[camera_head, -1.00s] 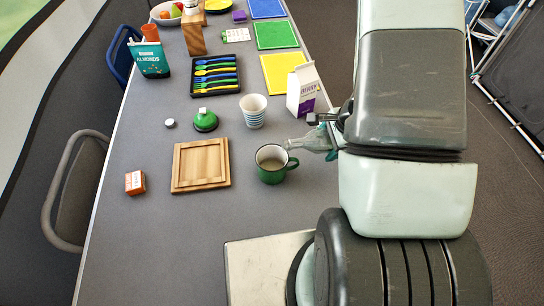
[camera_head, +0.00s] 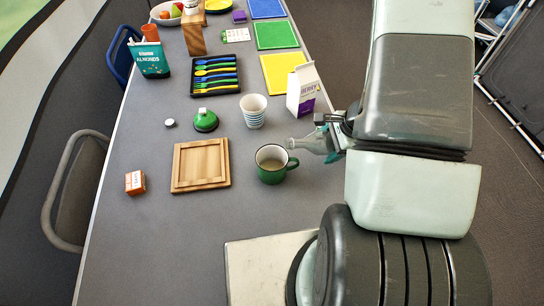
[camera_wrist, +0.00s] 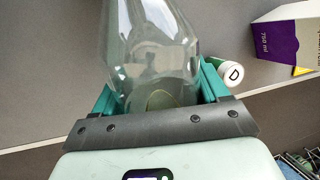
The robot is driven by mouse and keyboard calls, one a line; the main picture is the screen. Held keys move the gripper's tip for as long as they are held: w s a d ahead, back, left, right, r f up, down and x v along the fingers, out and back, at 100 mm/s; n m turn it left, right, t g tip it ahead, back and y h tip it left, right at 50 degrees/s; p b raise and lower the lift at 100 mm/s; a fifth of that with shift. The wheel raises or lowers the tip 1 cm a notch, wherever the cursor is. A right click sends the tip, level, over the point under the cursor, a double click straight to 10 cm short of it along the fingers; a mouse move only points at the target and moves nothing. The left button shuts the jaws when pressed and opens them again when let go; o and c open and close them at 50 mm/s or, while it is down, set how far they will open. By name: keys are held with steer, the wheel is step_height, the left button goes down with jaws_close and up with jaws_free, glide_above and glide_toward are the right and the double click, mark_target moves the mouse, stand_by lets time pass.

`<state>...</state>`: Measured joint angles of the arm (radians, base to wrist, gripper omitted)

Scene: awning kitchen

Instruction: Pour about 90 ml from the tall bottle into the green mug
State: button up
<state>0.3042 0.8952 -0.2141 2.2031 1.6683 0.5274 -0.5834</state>
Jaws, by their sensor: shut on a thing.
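The tall bottle is clear glass and lies tilted on its side in my gripper, its neck (camera_head: 301,143) pointing left toward the green mug (camera_head: 272,163). The mug stands upright on the table with its handle to the right and some pale liquid inside. The bottle's mouth is near the mug's right rim, and I see no stream between them. My gripper (camera_head: 333,143) is shut on the bottle. In the wrist view the clear bottle body (camera_wrist: 150,50) sits between the teal fingers. The liquid level in the bottle is hard to tell.
A purple-and-white carton (camera_head: 302,90) stands close behind the gripper. A striped cup (camera_head: 253,111) stands behind the mug, a wooden board (camera_head: 201,165) to its left, and a green-topped object (camera_head: 205,120) beyond. The table in front of the mug is clear.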

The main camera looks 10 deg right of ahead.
mark_target(309, 137)
steer(key=shift+d+f+y, duration=0.15)
steer(key=shift+f+y, duration=0.15)
steer(key=shift+y, duration=0.1)
steer(key=a+r+y, duration=0.1)
steer(key=y, duration=0.1)
steer(key=a+r+y, duration=0.2)
steer(key=a+r+m+y, duration=0.1)
steer(key=a+r+y, duration=0.1)
steer(key=shift+s+r+y, duration=0.2)
steer(key=shift+s+y, duration=0.1)
steer(key=shift+y, duration=0.1)
steer(key=shift+a+r+m+y, duration=0.15)
steer(key=shift+r+y, duration=0.1)
steer(key=shift+y, duration=0.35)
steer(key=shift+a+r+m+y, duration=0.15)
steer(key=shift+r+y, duration=0.05)
steer(key=shift+y, duration=0.4)
steer(key=shift+a+r+y, duration=0.35)
steer(key=shift+a+y, duration=0.15)
steer(key=shift+y, duration=0.7)
steer(key=shift+a+r+m+y, duration=0.15)
steer(key=shift+r+y, duration=0.2)
steer(key=shift+r, duration=0.7)
steer(key=shift+a+r+m+y, duration=0.2)
steer(key=shift+r+y, duration=0.2)
steer(key=shift+r, duration=0.7)
steer(key=shift+a+r+m+y, duration=0.15)
steer(key=shift+r+y, duration=0.2)
steer(key=shift+r, duration=0.7)
